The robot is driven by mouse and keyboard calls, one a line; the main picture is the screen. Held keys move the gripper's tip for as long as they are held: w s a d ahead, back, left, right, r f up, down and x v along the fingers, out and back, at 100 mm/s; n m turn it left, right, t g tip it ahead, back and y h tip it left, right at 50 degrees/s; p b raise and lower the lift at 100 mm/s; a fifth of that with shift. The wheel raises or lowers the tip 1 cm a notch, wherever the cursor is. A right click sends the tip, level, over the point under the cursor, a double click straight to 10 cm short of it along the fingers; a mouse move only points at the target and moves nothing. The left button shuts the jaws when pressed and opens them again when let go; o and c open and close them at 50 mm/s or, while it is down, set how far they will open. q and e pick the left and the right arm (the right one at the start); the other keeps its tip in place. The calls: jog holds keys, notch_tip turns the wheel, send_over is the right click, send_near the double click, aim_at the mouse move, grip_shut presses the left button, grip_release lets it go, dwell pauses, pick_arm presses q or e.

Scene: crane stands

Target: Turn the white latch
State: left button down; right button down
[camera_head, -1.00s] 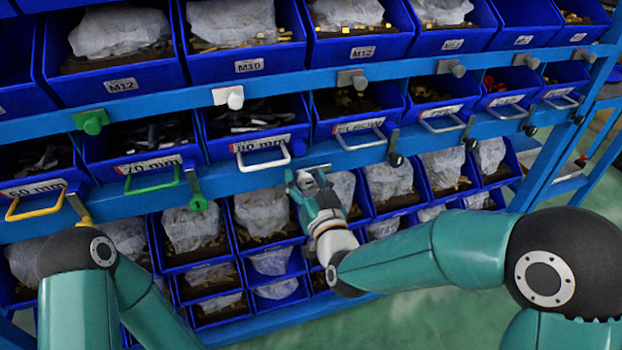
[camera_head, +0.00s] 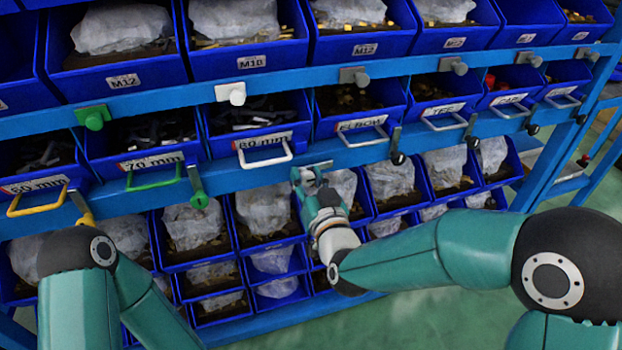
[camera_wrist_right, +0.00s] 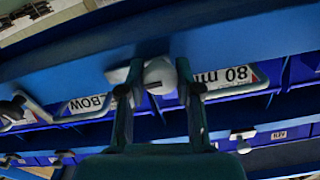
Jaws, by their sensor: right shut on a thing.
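The white latch (camera_wrist_right: 160,75) is a round slotted knob with a pale plate, on the lower blue beam between the 80 mm bin and the elbow bin. In the head view its plate (camera_head: 320,164) lies roughly level along the beam, and its knob is mostly hidden by my right gripper (camera_head: 308,178). In the right wrist view, which looks upside down, the two fingers of my right gripper (camera_wrist_right: 158,88) stand either side of the knob, shut on it. My left gripper is out of view; only my left arm links show.
Wire bin handles sit close by: the white handle (camera_head: 265,155) to the left and the grey handle (camera_head: 363,136) to the right. Bagged-parts bins (camera_head: 263,212) sit below. Another white knob (camera_head: 236,93) is on the upper beam.

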jog(key=shift+w+d+f+n+b, duration=0.1)
jog(key=shift+n+b, duration=0.7)
jog(key=shift+b, duration=0.05)
jog(key=n+b, duration=0.1)
jog(key=n, duration=0.1)
jog(key=shift+n+b, duration=0.3)
jog(key=shift+b, duration=0.1)
jog(key=n+b, duration=0.1)
jog(key=n, duration=0.3)
jog(key=shift+b, duration=0.3)
jog(key=n, duration=0.4)
jog(key=shift+r, duration=0.2)
jog(key=shift+n, duration=2.3)
